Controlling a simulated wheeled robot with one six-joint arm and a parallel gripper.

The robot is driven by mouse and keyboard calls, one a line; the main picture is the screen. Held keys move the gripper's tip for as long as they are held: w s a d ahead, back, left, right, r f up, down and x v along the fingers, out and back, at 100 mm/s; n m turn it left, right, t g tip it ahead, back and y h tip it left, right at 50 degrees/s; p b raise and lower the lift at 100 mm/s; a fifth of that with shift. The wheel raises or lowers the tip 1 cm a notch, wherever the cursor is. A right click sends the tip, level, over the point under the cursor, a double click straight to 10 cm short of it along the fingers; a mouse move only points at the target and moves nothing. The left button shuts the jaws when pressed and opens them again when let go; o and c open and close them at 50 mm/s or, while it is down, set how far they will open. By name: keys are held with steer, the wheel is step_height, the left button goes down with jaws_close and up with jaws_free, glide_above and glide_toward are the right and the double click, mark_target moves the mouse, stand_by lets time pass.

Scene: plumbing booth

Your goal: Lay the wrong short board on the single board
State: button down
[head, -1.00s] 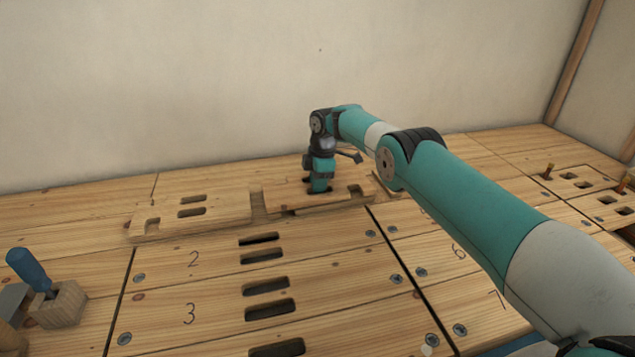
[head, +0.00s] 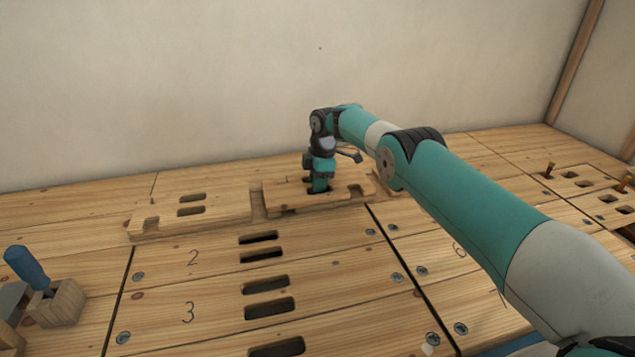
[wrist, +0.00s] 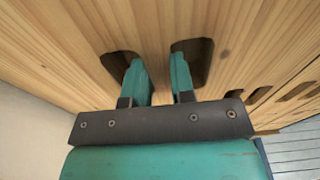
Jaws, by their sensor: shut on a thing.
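My gripper (head: 319,188) points down at the back of the bench, its fingers in the slots of a short wooden board (head: 284,197). In the wrist view the two fingers (wrist: 160,68) sit in two neighbouring slots, shut on the strip of the board (wrist: 152,40) between them. The board has a notch at its right end. To its left lies another notched board (head: 225,211) with two slots. I cannot tell whether the held board touches what is under it. I cannot tell which piece is the single board.
Numbered, screwed-down slotted boards (head: 215,285) fill the bench in front. A blue-handled tool in a wooden block (head: 55,303) stands at the left. Slotted pieces with pegs (head: 570,181) are at the right. A pale wall (head: 200,80) rises close behind.

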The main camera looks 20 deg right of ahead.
steer(key=c, duration=0.9)
jaws_free()
steer(key=shift+f, duration=0.1)
step_height(320, 180, up, 17)
steer(key=d+p, duration=0.2)
steer(key=p, duration=1)
steer(key=s+a+r+m+p, duration=0.2)
steer(key=s+r, duration=0.3)
steer(key=r, duration=0.3)
steer(key=s+a+r+m+y+p, duration=0.1)
steer(key=s+a+r+p, duration=0.15)
steer(key=s+r, duration=0.4)
steer(key=s+a+r+m+p, duration=0.1)
steer(key=s+a+r+m, duration=0.2)
steer(key=r, duration=0.7)
steer(key=s+r+m+y+p, duration=0.1)
steer(key=s+r+m+p, duration=0.15)
steer(key=s, duration=1.45)
steer(key=s+r+m+y+p, duration=0.1)
steer(key=s+r+m+p, duration=0.2)
steer(key=s, duration=1.3)
steer(key=shift+n, duration=0.25)
steer(key=r+p, duration=3.8)
steer(key=shift+s+d, duration=0.25)
steer(key=shift+d, duration=0.1)
